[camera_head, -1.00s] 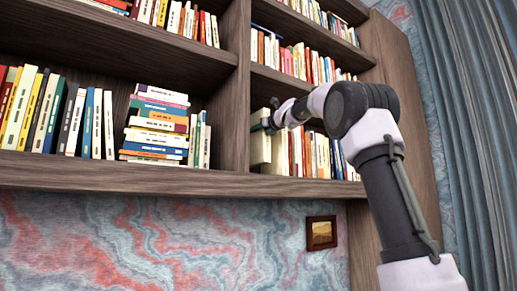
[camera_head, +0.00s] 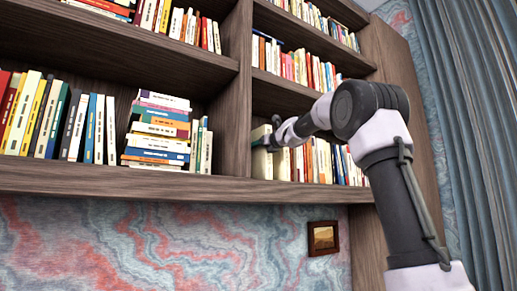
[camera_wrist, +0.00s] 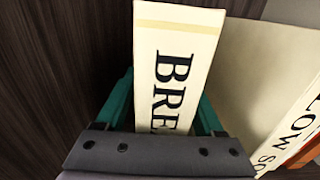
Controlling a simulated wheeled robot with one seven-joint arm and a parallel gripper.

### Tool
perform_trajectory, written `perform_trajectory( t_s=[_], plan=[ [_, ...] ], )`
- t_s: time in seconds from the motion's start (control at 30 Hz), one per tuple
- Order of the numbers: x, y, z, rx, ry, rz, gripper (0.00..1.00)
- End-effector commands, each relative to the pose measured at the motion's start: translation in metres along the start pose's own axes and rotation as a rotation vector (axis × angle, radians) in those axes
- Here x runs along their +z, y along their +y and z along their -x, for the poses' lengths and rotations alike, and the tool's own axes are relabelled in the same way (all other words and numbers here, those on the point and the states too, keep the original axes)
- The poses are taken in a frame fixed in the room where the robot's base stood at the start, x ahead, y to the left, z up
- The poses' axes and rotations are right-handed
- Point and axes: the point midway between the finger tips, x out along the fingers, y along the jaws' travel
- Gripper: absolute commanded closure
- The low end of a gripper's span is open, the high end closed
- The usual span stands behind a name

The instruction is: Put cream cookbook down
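The cream cookbook (camera_wrist: 178,70) fills the middle of the wrist view, upright, its spine toward me with "BRE" in dark letters. My gripper (camera_wrist: 163,112) has a green finger on each side of it and looks closed on it. In the head view, the cream cookbook (camera_head: 261,163) is at the left end of the lower right shelf compartment, beside the upright divider. My gripper (camera_head: 272,141) is at its upper part. The lower part of the spine is hidden by my gripper in the wrist view. I cannot tell whether its base touches the shelf board.
Another pale book (camera_wrist: 268,75) stands close on the right in the wrist view, with more books beyond. The dark divider (camera_head: 236,100) is on the left. A book stack (camera_head: 158,128) fills part of the left compartment. A small picture (camera_head: 323,238) hangs below.

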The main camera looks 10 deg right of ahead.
Motion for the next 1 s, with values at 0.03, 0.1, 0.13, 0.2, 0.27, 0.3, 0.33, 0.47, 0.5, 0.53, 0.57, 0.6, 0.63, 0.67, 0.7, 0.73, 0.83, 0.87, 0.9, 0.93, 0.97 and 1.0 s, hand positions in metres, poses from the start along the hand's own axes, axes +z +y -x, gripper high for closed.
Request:
perform_trajectory(
  t_s=[0.03,0.1,0.13,0.2,0.27,0.3,0.33,0.47,0.5,0.53,0.57,0.6,0.63,0.67,0.7,0.73,0.83,0.87,0.9,0.93,0.97,1.0],
  plan=[
    [0.0,0.0,0.0,0.0,0.0,0.0,0.3],
    [0.0,0.0,0.0,0.0,0.0,0.0,0.3],
    [0.0,0.0,0.001,0.0,0.0,0.0,0.3],
    [0.001,0.0,0.006,-0.001,-0.001,0.001,0.3],
    [0.001,-0.001,0.012,-0.001,0.0,0.001,0.3],
    [0.001,0.0,0.019,-0.001,-0.001,0.0,0.3],
    [0.001,0.0,0.024,-0.001,-0.001,0.0,0.3],
    [0.002,0.0,0.053,-0.002,-0.002,0.001,0.3],
    [0.001,-0.001,0.062,-0.002,-0.001,0.0,0.3],
    [0.002,0.0,0.068,-0.002,-0.002,0.0,0.3],
    [0.001,0.0,0.074,-0.001,-0.001,-0.001,0.3],
    [0.002,0.0,0.082,0.0,-0.002,0.0,0.3],
    [0.001,0.0,0.088,-0.001,-0.001,0.0,0.3],
    [0.001,0.0,0.093,-0.001,-0.002,0.0,0.3],
    [0.001,0.0,0.099,-0.001,-0.001,0.0,0.3],
    [0.001,0.0,0.103,-0.001,-0.001,0.0,0.3],
    [0.0,0.0,0.114,0.0,0.0,0.0,0.3],
    [0.0,0.0,0.116,-0.001,0.0,0.0,0.3],
    [0.0,0.0,0.118,-0.001,-0.001,0.001,0.3],
    [0.001,0.0,0.119,-0.001,-0.001,0.001,0.3],
    [0.001,0.0,0.12,0.0,-0.001,0.001,0.3],
    [0.0,0.0,0.12,0.0,-0.001,0.001,0.3]
  ],
)
